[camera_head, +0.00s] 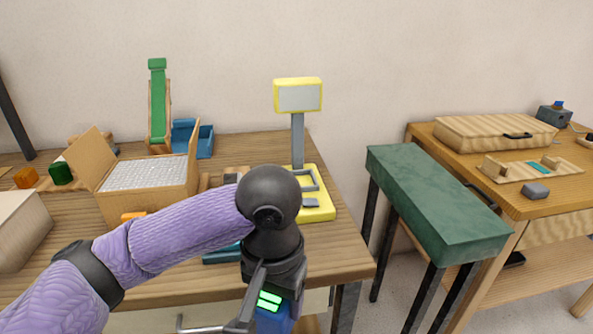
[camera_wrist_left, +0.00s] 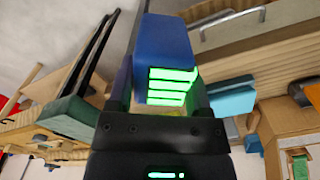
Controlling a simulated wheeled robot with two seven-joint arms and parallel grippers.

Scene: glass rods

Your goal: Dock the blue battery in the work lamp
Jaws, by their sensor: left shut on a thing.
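The work lamp has a yellow-framed head (camera_head: 298,95) on a grey post and a yellow base (camera_head: 318,208) with a grey frame on it. It stands upright at the right end of the left table. The blue battery (camera_head: 274,322) has lit green bars. It also shows in the left wrist view (camera_wrist_left: 166,42), between the fingers. My left gripper (camera_head: 268,310) is shut on the battery, in front of the table's front edge and apart from the lamp. My forearm and wrist hide part of the table and the base's left side. My right gripper is not in view.
An open box with a white textured inside (camera_head: 150,174), a blue bin (camera_head: 205,141) and a green slide-like stand (camera_head: 158,105) are on the left table (camera_head: 345,262). A teal piece (camera_head: 221,254) lies near its front edge. A green-topped bench (camera_head: 435,200) stands right, before another table.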

